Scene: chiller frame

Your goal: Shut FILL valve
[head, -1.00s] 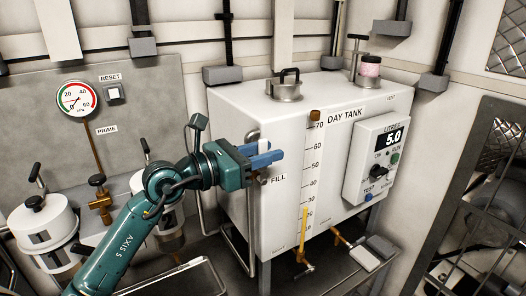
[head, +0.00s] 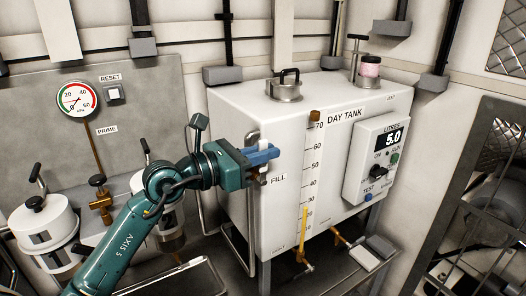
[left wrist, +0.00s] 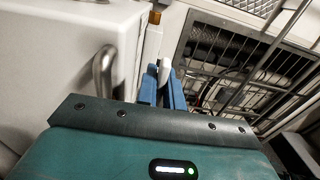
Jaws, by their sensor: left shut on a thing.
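My left gripper (head: 266,156), with blue fingers, is at the left front of the white day tank (head: 285,215), just above the FILL label (head: 278,178). Its fingers are closed together on the FILL valve handle, which the gripper mostly hides in the head view. In the left wrist view a pale, narrow handle (left wrist: 164,68) stands between the blue fingers (left wrist: 163,92). The valve body behind the gripper is hidden, so I cannot tell the valve's setting. My right gripper is not in view.
A curved metal pipe (left wrist: 104,72) is close to the gripper in the left wrist view. The grey control box (head: 376,160) reads 5.0. A pressure gauge (head: 76,99) and white canisters (head: 42,225) are at the left. A mesh cage (head: 480,200) is at the right.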

